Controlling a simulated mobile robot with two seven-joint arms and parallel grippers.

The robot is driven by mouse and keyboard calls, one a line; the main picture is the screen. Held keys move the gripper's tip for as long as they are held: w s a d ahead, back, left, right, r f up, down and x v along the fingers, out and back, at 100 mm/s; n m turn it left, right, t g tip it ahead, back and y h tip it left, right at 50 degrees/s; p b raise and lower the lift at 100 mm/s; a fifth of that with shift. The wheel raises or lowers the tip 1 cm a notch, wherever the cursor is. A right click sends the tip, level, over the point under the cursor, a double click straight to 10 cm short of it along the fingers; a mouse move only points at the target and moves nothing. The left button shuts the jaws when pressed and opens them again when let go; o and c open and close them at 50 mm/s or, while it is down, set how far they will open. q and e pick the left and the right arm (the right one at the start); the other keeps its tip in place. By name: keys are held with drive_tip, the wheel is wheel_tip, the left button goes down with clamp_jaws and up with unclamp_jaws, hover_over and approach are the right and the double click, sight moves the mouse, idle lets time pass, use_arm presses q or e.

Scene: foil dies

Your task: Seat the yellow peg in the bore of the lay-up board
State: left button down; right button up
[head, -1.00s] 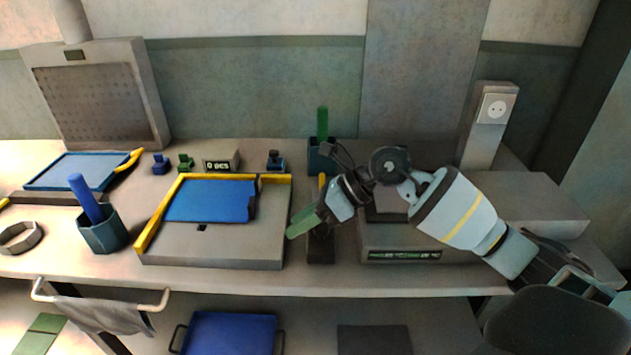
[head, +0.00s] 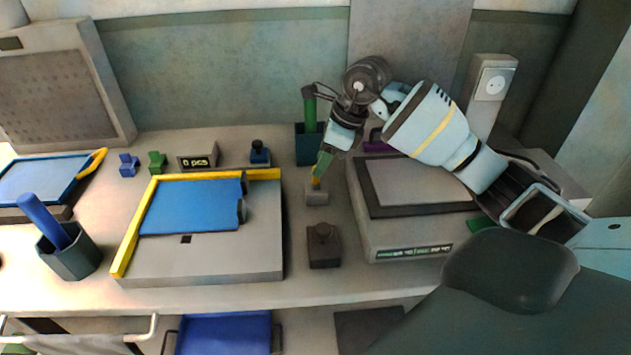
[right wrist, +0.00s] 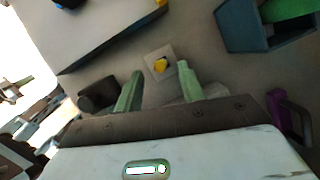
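The yellow peg (head: 316,183) stands in a small grey block (head: 316,196) on the bench, right of the lay-up board. My right gripper (head: 321,165) is just above the peg, pointing down. In the right wrist view its green fingers are apart, with the yellow peg (right wrist: 160,65) showing between and beyond the tips; I see no grip on it. The lay-up board (head: 215,262) is grey with a yellow edge strip and a blue sheet. A small dark square spot (head: 186,239) shows on its top; I cannot tell whether this is the bore. My left gripper is out of view.
A dark block with a knob (head: 323,248) stands in front of the peg's block. A teal holder with a green rod (head: 309,146) is behind it. A grey device with a display (head: 415,235) lies to the right. A cup with a blue rod (head: 70,260) stands at left.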

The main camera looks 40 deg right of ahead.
sight(316, 182)
drive_tip(key=shift+x, duration=2.55)
drive_tip(key=shift+w+a, duration=0.1)
drive_tip(key=shift+w, duration=0.05)
drive_tip(key=shift+r, duration=0.1)
clamp_jaws()
